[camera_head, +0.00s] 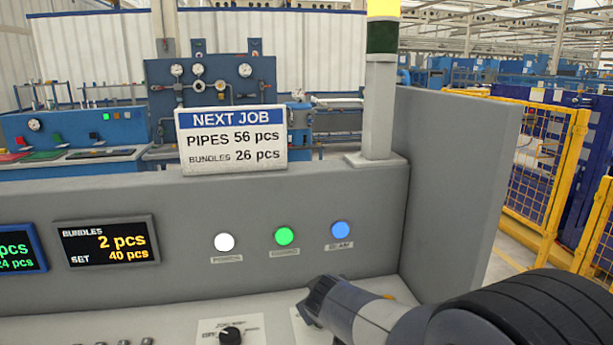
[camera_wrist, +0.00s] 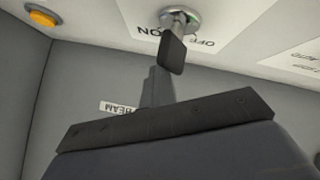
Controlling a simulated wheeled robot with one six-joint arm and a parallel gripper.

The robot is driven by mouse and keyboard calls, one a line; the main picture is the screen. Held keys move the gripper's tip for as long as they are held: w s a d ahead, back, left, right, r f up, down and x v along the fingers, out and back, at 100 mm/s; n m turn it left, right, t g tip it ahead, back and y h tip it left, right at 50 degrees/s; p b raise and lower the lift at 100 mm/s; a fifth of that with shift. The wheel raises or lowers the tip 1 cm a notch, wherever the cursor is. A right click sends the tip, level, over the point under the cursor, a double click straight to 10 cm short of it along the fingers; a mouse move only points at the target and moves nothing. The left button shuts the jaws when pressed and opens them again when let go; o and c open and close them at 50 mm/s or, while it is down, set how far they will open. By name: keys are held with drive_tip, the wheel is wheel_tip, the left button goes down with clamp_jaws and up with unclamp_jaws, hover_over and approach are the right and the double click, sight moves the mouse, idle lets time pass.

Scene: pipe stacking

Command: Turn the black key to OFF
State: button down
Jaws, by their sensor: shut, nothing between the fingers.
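The black key (camera_wrist: 172,54) sits in a round metal lock (camera_wrist: 179,18) on a white label plate in the wrist view. The label words appear upside down, ON to the picture's left of the lock and OFF to its right. I cannot tell which word the key points to. My gripper (camera_wrist: 158,82) is shut and empty, its fingers close to the key's head; I cannot tell if they touch it. In the head view my gripper (camera_head: 312,299) is low over the sloping panel, and the key is hidden behind it.
A black rotary knob (camera_head: 231,335) is left of my gripper. White, green (camera_head: 284,236) and blue (camera_head: 340,231) lights are on the upright panel behind. An orange button (camera_wrist: 41,18) shows in the wrist view. A grey side wall (camera_head: 450,190) stands at the right.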

drive_tip(key=shift+s+a+f+g+b, duration=0.15)
drive_tip(key=shift+s+f+b, duration=0.1)
drive_tip(key=shift+f, duration=0.3)
drive_tip(key=shift+s+f+g+b, duration=0.1)
drive_tip(key=shift+s+f, duration=0.15)
drive_tip(key=shift+f, duration=0.35)
drive_tip(key=shift+s+a+f+g+b, duration=0.15)
drive_tip(key=shift+s+f+b, duration=0.1)
drive_tip(key=shift+f, duration=0.3)
drive_tip(key=shift+a+b, duration=0.2)
drive_tip(key=shift+b, duration=0.1)
drive_tip(key=shift+d+r, duration=0.1)
drive_tip(key=shift+d, duration=0.1)
drive_tip(key=shift+r, duration=0.1)
drive_tip(key=r+p, duration=0.2)
drive_tip(key=p, duration=0.1)
drive_tip(key=shift+w+a+r, duration=0.1)
drive_tip(key=shift+w+r, duration=0.25)
drive_tip(key=r+p, duration=0.1)
drive_tip(key=r, duration=0.2)
drive_tip(key=s+a+r+p, duration=0.1)
drive_tip(key=shift+r+p, duration=0.15)
drive_tip(key=shift+p, duration=0.2)
drive_tip(key=shift+w+d+r, duration=0.2)
drive_tip(key=shift+d, duration=0.05)
drive_tip(key=shift+d, duration=0.1)
